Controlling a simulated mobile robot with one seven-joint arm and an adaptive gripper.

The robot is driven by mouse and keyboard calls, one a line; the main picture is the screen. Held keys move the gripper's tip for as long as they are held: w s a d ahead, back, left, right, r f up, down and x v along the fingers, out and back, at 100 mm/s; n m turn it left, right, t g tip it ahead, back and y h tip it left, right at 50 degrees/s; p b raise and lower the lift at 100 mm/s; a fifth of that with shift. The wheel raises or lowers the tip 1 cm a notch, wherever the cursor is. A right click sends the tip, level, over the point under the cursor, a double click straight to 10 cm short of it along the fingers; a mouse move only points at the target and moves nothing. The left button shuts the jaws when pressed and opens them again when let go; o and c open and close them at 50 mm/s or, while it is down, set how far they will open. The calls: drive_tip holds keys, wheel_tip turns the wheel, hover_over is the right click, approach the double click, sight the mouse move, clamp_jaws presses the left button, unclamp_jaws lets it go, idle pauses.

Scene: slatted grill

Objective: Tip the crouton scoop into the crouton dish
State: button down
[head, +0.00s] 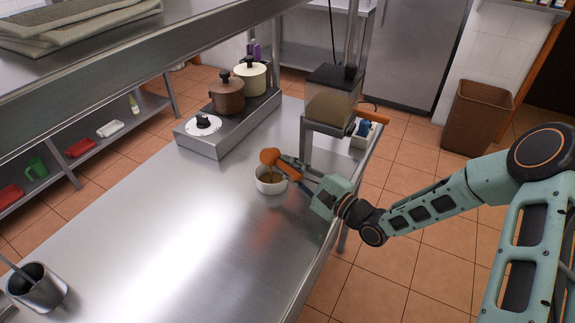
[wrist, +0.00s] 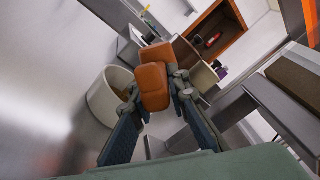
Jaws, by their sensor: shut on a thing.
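My gripper (head: 293,172) is over the right part of the steel counter, its fingers shut on an orange thing, which I take to be the crouton scoop (head: 269,156). In the wrist view the orange scoop (wrist: 153,88) sits between the two fingertips and looks tilted. The crouton dish (head: 270,187), a small white round bowl, stands on the counter just below the scoop. Brown stuff shows inside it; I cannot tell single croutons. In the wrist view the dish (wrist: 103,108) is left of the scoop, partly hidden by the left finger.
A clear-bodied dispenser (head: 330,98) with an orange handle stands behind my gripper at the right edge. A hob (head: 205,140) with a brown pot (head: 227,97) and a cream pot (head: 250,76) is at the back. A metal container (head: 40,292) is front left. The middle counter (head: 170,220) is clear.

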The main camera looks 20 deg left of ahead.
sight(273, 159)
idle(0.4)
drive_tip(key=n, duration=0.1)
drive_tip(key=n+b, duration=0.1)
drive_tip(key=shift+s+a+n, duration=0.1)
drive_tip(key=shift+s+n, duration=0.1)
drive_tip(key=shift+n, duration=0.1)
drive_tip(key=shift+s+a+r+n+b, duration=0.1)
drive_tip(key=shift+s+n+b, duration=0.1)
drive_tip(key=shift+n+b, duration=0.65)
drive_tip(key=n, duration=0.1)
drive_tip(key=n+b, duration=0.1)
drive_tip(key=n, duration=0.1)
drive_tip(key=shift+s+a+h, duration=0.1)
drive_tip(key=shift+s+h, duration=0.15)
drive_tip(key=shift+h, duration=0.05)
drive_tip(key=n+b, duration=0.1)
drive_tip(key=n, duration=0.2)
drive_tip(key=shift+s+a+b, duration=0.15)
drive_tip(key=shift+s+b, duration=0.15)
drive_tip(key=shift+b, duration=0.1)
